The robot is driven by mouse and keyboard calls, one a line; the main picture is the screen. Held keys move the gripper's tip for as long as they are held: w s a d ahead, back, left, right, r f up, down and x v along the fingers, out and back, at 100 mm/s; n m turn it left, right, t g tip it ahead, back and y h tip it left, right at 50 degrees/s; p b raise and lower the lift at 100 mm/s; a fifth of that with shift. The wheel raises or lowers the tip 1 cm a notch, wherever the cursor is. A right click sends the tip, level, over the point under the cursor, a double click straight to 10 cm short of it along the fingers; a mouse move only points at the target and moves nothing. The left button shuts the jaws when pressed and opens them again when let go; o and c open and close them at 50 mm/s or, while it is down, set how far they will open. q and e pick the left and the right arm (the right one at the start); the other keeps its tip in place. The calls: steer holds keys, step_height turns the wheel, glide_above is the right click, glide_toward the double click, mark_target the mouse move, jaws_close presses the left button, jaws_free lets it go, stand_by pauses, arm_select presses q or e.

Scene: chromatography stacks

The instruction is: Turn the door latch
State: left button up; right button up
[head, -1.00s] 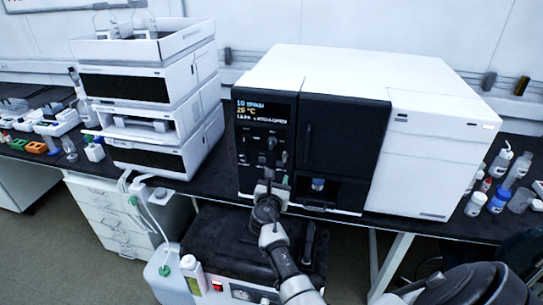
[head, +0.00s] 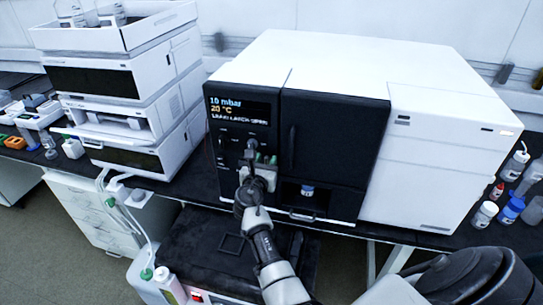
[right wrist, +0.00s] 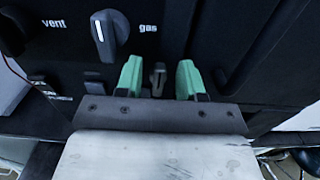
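The black front of a large white instrument (head: 335,70) has a panel with a screen and a dark door (head: 330,135) beside it. In the right wrist view, a small grey lever (right wrist: 157,76), seemingly the latch, stands between the two green fingers of my right gripper (right wrist: 158,76). The fingers are open, with gaps on both sides of the lever. Whether they reach around it in depth is unclear. In the head view, my right gripper (head: 265,160) is at the panel's lower part and hides the lever. My left gripper is not in view.
A dark knob (right wrist: 110,33) marked "vent" and "gas" sits just up and left of the fingers. The screen (head: 240,110) reads 10 mbar and 20 °C. A blue-capped vial (head: 307,191) stands in the bay below the door. Bottles (head: 511,208) stand at right.

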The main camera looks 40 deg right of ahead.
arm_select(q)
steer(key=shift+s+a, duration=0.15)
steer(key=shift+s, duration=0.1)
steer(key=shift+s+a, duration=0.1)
arm_select(e)
steer(key=shift+r, duration=0.1)
jaws_close()
